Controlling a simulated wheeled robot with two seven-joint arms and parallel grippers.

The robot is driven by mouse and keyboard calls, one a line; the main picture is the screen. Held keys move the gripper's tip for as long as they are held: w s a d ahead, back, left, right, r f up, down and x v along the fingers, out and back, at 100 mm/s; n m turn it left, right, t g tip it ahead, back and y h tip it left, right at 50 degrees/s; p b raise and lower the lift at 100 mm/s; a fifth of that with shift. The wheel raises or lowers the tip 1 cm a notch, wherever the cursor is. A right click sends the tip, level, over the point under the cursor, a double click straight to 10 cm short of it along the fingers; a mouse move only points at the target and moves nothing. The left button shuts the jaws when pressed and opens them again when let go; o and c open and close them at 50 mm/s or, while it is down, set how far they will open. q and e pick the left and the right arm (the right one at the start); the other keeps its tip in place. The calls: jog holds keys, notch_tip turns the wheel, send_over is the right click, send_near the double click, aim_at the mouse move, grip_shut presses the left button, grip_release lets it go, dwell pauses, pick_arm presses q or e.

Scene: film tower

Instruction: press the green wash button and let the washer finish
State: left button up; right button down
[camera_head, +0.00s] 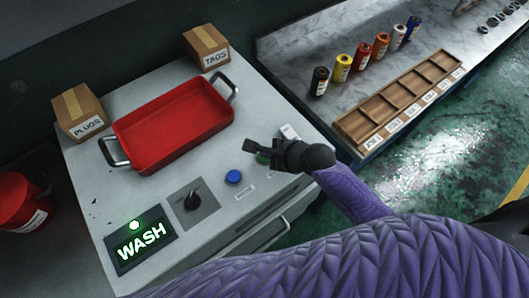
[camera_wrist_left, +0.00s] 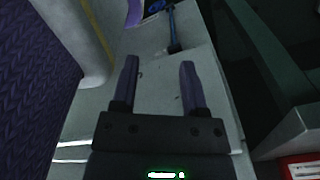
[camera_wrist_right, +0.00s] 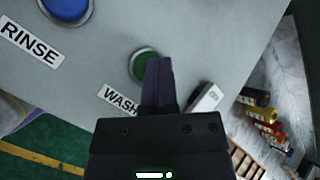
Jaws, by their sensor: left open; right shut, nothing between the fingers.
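The green wash button (camera_wrist_right: 143,65) sits on the grey washer top (camera_head: 85,165), with a WASH label (camera_wrist_right: 118,100) beside it in the right wrist view. In the head view the button (camera_head: 262,158) is mostly hidden by my right gripper (camera_head: 247,148). The right gripper (camera_wrist_right: 158,62) is shut and empty, its fingertips over the button's edge; I cannot tell whether they touch it. The washer's dark display (camera_head: 141,243) shows WASH in lit green letters, with a glowing round light (camera_head: 134,225) above. My left gripper (camera_wrist_left: 158,75) is open and empty, outside the head view.
A blue rinse button (camera_head: 233,177) and a black knob (camera_head: 191,201) are on the panel. A red tray (camera_head: 170,125) and boxes marked PLUGS (camera_head: 80,112) and TAGS (camera_head: 207,48) stand on the washer. Several film canisters (camera_head: 362,58) and a wooden rack (camera_head: 400,98) are on the marble counter.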

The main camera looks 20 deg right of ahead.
jog(key=shift+r+p, duration=0.75)
jog(key=shift+p, duration=0.1)
jog(key=shift+r, duration=0.1)
notch_tip(320, 180, up, 5)
jog(key=p, duration=0.6)
